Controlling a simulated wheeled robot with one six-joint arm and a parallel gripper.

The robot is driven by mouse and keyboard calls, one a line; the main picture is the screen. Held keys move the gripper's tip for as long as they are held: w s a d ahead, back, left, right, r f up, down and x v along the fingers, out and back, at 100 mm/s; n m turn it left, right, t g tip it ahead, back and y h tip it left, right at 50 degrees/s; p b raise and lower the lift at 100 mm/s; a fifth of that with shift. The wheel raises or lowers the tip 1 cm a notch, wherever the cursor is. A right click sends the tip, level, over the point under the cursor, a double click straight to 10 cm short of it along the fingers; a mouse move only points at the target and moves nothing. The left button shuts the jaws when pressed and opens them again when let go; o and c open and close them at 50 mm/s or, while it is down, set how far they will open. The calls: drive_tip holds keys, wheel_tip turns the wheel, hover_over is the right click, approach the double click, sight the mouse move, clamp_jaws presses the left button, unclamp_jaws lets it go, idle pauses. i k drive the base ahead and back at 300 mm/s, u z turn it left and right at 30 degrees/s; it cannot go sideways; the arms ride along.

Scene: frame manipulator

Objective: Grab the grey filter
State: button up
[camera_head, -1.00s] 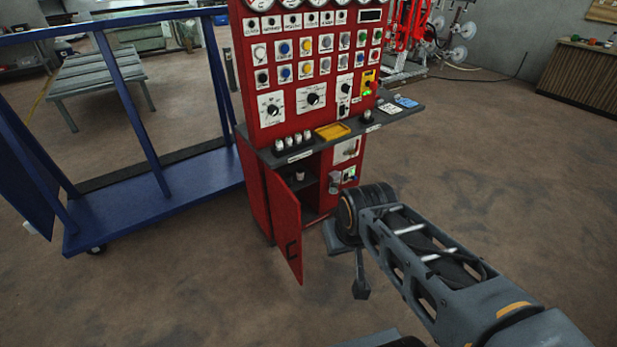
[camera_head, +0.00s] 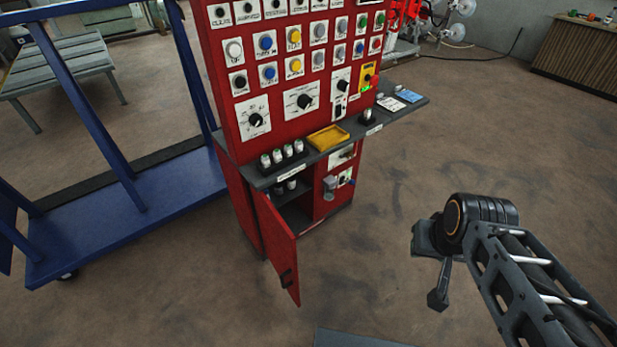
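Small grey-white cylinders that look like filters (camera_head: 279,157) stand in a row on the left of the red cabinet's dark shelf. A single dark-based one (camera_head: 367,116) stands further right on that shelf. Small pale pieces (camera_head: 286,186) show inside the open cabinet, partly in shadow. A grey cup-like part (camera_head: 329,188) is fixed to the cabinet's lower front. I cannot tell which of these is the grey filter. My gripper (camera_head: 438,297) hangs at the arm's end, right of the cabinet and apart from it. Its fingers are not clearly visible.
The red control cabinet (camera_head: 236,203) has its lower door (camera_head: 277,240) swung open toward me. A yellow tray (camera_head: 328,138) and cards (camera_head: 391,103) lie on the shelf. A blue frame cart (camera_head: 130,220) stands left. The floor right of the cabinet is clear.

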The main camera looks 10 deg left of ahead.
sight(279, 186)
drive_tip(key=u, duration=0.35)
drive_tip(key=i, duration=0.9)
drive_tip(key=u, duration=0.8)
